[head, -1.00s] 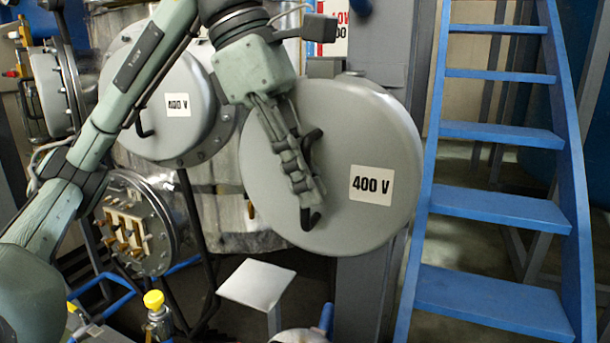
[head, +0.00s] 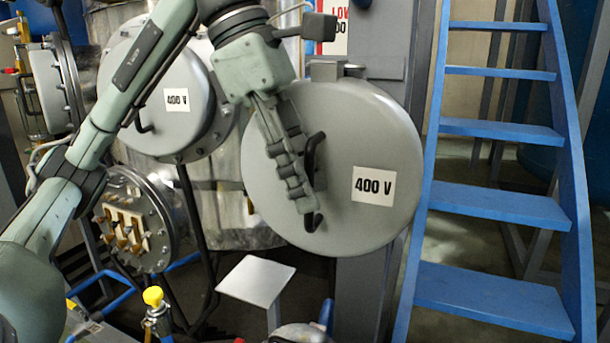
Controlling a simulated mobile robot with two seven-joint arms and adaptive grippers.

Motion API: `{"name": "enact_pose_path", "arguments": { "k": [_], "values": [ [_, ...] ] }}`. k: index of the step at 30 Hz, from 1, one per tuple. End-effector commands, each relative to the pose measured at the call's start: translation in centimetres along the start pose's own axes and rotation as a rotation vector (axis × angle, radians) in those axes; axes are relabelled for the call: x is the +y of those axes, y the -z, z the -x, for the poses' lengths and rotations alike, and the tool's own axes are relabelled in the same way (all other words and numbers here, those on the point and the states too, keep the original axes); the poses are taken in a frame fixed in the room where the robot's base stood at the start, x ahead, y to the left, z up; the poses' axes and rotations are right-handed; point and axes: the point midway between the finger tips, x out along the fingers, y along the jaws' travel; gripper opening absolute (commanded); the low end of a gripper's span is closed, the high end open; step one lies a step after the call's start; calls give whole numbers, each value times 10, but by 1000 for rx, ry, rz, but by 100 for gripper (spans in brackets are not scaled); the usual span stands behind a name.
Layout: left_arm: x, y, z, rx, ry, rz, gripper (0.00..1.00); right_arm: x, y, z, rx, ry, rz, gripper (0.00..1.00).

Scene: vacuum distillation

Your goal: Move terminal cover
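The grey round terminal cover (head: 352,215) with a 400 V label faces me in the head view, in front of the grey column. A black bar handle (head: 312,155) stands out from its face. My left gripper (head: 304,183) is at this handle. Its near finger lies just left of the bar, and the bar shows beside it; the fingers appear spread around it. The far finger is mostly hidden. An open terminal box (head: 130,225) with exposed terminals is at the lower left. My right gripper is not in view.
A second 400 V cover (head: 190,125) sits on the vessel at the left. A bracket (head: 338,68) shows at the cover's top edge on the column (head: 362,290). Blue stairs (head: 495,207) stand at the right. A small grey plate (head: 256,281) is below.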

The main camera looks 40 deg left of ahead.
Motion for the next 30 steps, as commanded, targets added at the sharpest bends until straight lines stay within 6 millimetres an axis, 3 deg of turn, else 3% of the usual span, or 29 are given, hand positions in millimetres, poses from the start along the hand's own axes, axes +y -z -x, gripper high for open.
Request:
{"name": "enact_pose_path", "arguments": {
  "k": [8,21,30],
  "values": [
    [0,0,9,-1,1,1,34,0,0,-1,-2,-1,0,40],
    [0,0,77,-3,-6,2,34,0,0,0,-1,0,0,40],
    [0,0,106,0,-3,0,34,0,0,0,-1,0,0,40]
  ]
}}
